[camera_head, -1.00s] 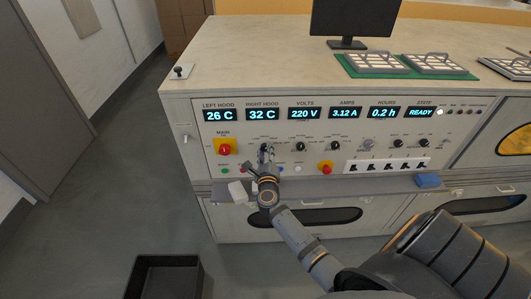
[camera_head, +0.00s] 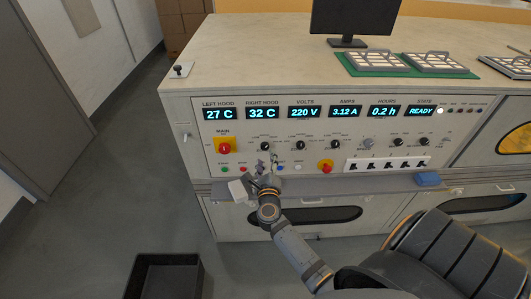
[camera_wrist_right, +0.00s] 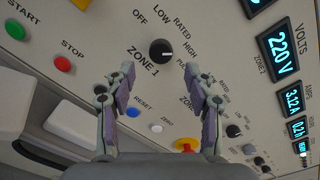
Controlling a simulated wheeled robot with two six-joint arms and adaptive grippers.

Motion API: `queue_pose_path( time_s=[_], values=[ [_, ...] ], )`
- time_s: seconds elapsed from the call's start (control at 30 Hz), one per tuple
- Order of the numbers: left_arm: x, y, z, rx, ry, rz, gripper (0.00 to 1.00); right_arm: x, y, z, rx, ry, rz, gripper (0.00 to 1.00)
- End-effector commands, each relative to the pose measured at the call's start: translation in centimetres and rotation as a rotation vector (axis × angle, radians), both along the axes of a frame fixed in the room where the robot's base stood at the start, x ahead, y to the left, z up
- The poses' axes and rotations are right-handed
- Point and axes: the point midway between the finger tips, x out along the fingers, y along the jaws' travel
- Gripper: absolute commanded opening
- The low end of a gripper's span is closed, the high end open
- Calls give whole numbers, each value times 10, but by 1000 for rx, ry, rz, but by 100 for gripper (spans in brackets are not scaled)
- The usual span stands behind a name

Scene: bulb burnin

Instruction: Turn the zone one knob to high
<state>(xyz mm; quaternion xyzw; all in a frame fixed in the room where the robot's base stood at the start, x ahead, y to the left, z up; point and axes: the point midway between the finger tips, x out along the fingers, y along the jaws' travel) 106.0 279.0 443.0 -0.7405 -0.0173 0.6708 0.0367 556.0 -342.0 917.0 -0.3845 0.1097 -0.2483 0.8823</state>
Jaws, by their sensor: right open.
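The black zone one knob (camera_head: 266,146) is on the white control panel and shows large in the right wrist view (camera_wrist_right: 162,52). Its white mark points right in that view, about toward the HIGH label (camera_wrist_right: 190,45). My right gripper (camera_head: 269,160) is open just below the knob in the head view. In the wrist view its two fingers (camera_wrist_right: 160,82) are apart with nothing between them, and the knob sits just beyond the tips, not touched as far as I can see. My left gripper is not in view.
Other knobs (camera_head: 300,145) are in the row to the right. A red main switch (camera_head: 224,147) and a red emergency button (camera_head: 325,166) flank the gripper. A ledge (camera_head: 350,184) below the panel holds a white block (camera_head: 237,190) and a blue block (camera_head: 428,179).

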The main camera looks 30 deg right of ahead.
Motion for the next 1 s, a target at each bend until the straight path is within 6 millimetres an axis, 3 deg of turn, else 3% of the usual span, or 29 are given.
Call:
queue_pose_path(
  time_s=[0.1, 0.3, 0.9, 1.0],
  values=[
    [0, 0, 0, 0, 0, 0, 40, -26, 16, -1, 3, 3, -2, 54],
    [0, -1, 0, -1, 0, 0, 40, -53, 32, -1, 2, 1, -1, 54],
    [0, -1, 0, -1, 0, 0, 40, -59, 36, 0, -1, 0, 1, 54],
    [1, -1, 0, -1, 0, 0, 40, -58, 40, -12, -47, 43, 24, 54]
  ],
)
